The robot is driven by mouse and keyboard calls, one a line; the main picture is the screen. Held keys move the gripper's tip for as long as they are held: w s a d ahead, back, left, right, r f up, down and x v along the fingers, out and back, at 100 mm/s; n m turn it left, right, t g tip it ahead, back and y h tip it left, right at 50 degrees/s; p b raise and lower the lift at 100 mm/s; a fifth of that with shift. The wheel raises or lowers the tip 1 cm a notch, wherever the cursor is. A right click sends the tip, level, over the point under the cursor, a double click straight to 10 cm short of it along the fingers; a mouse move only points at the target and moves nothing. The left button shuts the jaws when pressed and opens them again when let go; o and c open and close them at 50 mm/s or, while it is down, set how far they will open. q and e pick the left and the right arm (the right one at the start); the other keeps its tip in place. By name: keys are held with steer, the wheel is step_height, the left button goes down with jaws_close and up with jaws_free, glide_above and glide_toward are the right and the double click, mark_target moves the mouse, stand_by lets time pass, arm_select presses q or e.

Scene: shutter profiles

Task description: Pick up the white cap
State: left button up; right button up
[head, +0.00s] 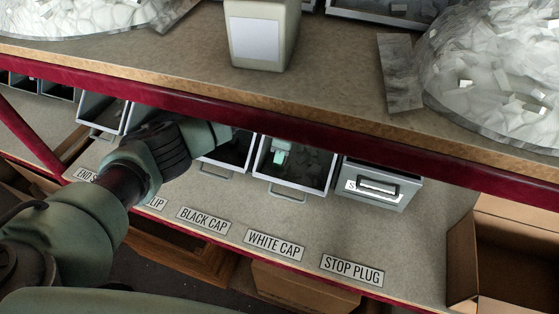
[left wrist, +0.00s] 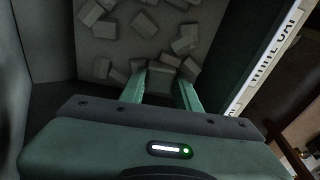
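The white cap bin (head: 290,184) is an open grey drawer above the WHITE CAP label (head: 274,245) in the head view. My left gripper (head: 279,157) reaches down into this bin. In the left wrist view several small pale blocks, the caps (left wrist: 145,23), lie loose on the bin floor. The left gripper's two green fingers (left wrist: 163,82) stand apart with one cap (left wrist: 164,90) between them. I cannot tell whether they grip it. My right gripper is in neither view.
The bin's labelled front (left wrist: 268,58) is close to the right of the left gripper. A red-edged shelf (head: 330,132) overhangs the bins. A closed stop plug bin (head: 378,185) stands to the right, and an open cardboard box (head: 505,255) is at lower right.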

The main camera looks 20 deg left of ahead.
arm_select(q)
jaws_close()
steer(key=shift+r, duration=0.15)
